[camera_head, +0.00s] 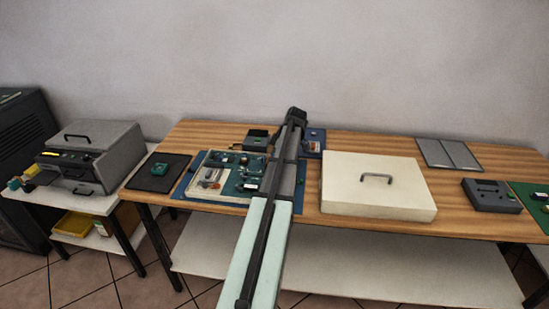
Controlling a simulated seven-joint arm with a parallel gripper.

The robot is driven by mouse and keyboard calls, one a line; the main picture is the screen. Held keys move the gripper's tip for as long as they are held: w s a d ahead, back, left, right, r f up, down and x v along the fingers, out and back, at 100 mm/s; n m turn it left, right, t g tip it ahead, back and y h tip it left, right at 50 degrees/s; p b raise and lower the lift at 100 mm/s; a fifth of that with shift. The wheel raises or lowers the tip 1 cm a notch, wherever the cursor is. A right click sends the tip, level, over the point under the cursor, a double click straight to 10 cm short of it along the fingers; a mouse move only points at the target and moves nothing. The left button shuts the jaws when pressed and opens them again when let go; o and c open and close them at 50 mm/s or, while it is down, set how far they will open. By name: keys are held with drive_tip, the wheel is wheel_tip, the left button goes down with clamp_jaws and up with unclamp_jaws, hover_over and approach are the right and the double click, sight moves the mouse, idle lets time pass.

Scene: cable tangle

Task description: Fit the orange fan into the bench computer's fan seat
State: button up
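My arm reaches from the bottom edge up across the wooden bench. Its dark far end is at the back of the bench, and I cannot make out the gripper fingers. A blue mat (183,188) left of the arm carries a green circuit board (236,187) with small parts, which looks like the open bench computer. My arm covers its right side. I cannot pick out a fan seat. No orange fan can be told for sure. A small blue piece (316,135) with a pale and reddish part stands just right of the arm, too small to identify.
A cream box with a handle (350,195) stands right of the arm. A dark mat (178,161) lies at the bench's left end. A grey case (112,152) sits on the left table.

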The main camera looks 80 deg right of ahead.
drive_tip(key=shift+f, duration=0.15)
drive_tip(key=o, duration=1.1)
drive_tip(key=v, duration=1.4)
drive_tip(key=shift+w, duration=0.1)
